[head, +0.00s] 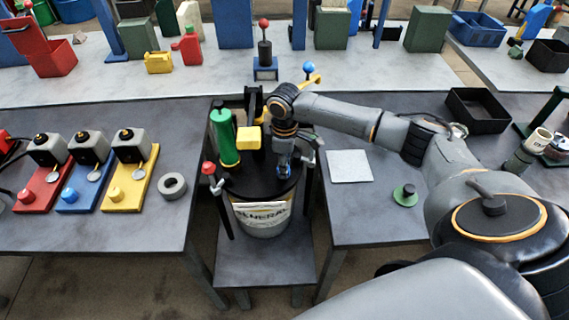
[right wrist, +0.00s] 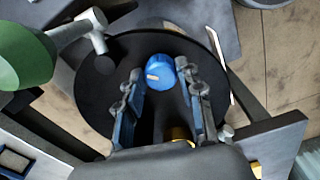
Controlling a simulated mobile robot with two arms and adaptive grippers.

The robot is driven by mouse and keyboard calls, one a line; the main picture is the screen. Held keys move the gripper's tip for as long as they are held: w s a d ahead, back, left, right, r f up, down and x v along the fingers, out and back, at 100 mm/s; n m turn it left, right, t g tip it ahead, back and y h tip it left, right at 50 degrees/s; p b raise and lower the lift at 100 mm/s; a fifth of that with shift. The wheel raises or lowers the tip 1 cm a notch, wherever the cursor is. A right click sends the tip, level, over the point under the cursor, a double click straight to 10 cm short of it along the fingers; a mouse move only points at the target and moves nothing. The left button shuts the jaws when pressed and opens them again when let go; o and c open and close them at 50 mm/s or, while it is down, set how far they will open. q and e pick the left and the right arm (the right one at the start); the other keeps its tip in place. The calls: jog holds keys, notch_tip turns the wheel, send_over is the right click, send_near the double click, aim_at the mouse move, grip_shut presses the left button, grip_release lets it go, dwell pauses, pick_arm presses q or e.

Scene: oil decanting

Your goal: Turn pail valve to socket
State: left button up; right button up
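The pail (head: 262,220) with a black lid stands on a low stand between two tables. A green cylinder (head: 224,138) and a yellow block (head: 249,138) rise above its lid. My right gripper (head: 284,166) points down over the right part of the lid. In the right wrist view its two fingers (right wrist: 160,85) are apart, and a rounded blue part (right wrist: 160,72), apparently the valve, lies between their tips. A firm grip on it is not visible. The socket cannot be made out for certain. My left gripper is not in view.
Red, blue and yellow stations (head: 123,183) stand on the left table beside a grey ring (head: 172,186). The right table has a pale square plate (head: 349,166), a green disc piece (head: 405,195) and a black tray (head: 477,108). Containers crowd the back table.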

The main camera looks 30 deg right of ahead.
jog(key=shift+c, duration=1.1)
jog(key=n+p, duration=0.3)
jog(key=shift+r, duration=0.15)
jog(key=n+p, duration=0.1)
jog(key=n, duration=0.3)
jog(key=shift+w+n+p, duration=0.1)
jog(key=shift+n+p, duration=0.3)
jog(key=n, duration=0.4)
jog(key=shift+n+p, duration=0.3)
jog(key=shift+p, duration=0.1)
jog(key=n, duration=0.5)
jog(key=shift+w+f+n, duration=0.1)
jog(key=shift+f+n, duration=0.1)
jog(key=shift+n, duration=0.1)
